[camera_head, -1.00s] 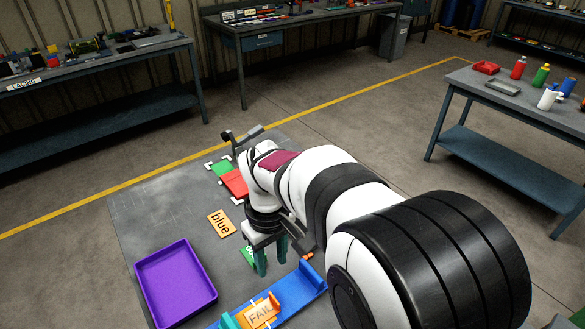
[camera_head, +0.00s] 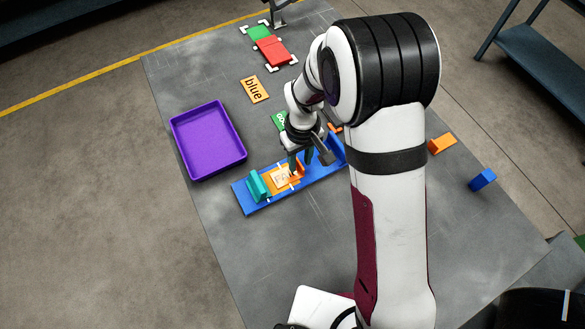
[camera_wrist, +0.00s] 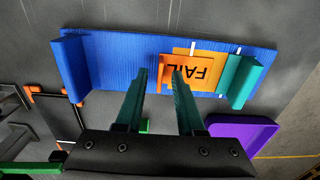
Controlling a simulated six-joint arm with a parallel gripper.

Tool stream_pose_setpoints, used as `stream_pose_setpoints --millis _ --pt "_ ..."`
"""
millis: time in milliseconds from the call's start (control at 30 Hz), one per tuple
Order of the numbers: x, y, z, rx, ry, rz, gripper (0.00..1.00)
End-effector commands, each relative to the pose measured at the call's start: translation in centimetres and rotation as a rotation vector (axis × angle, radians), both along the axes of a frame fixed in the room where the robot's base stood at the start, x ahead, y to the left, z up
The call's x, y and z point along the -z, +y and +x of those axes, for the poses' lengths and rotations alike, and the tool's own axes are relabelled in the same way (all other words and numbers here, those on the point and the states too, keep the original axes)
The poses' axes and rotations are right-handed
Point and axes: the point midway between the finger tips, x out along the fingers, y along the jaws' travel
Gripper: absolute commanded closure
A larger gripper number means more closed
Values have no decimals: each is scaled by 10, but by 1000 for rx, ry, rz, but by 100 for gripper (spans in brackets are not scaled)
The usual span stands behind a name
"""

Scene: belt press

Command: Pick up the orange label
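Two orange labels show. One reads "blue" (camera_head: 254,89) and lies flat on the grey mat, clear of everything. The other, lighter orange, reads "FAIL" (camera_wrist: 206,70); it lies in the blue press (camera_wrist: 115,62) between an orange block (camera_wrist: 173,62) and a teal block (camera_wrist: 243,80). In the head view its text is partly blurred (camera_head: 280,178). My gripper (camera_wrist: 160,73) is open and empty over the press, its green fingers apart. In the wrist view the right finger overlaps the orange block; I cannot tell whether it touches. My gripper also shows in the head view (camera_head: 301,162).
A purple tray (camera_head: 240,155) stands left of the press. A green card (camera_head: 279,121) lies partly hidden beside my wrist. Green and red plates (camera_head: 273,51) lie at the back. An orange block (camera_head: 441,144) and a blue block (camera_head: 482,180) are at the right.

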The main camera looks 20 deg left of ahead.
Motion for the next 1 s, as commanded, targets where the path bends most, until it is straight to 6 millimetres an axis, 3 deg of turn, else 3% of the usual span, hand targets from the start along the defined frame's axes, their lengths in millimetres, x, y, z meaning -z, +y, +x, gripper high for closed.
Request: stream_pose_setpoints --millis 33,200,733,967,1000 --pt "0 0 0 0 0 0 74" --pt "0 0 0 0 0 0 100" --pt "-5 0 0 -1 -1 0 100" --pt "-41 0 1 0 -4 2 100" --pt "-47 -8 1 2 -2 1 100"
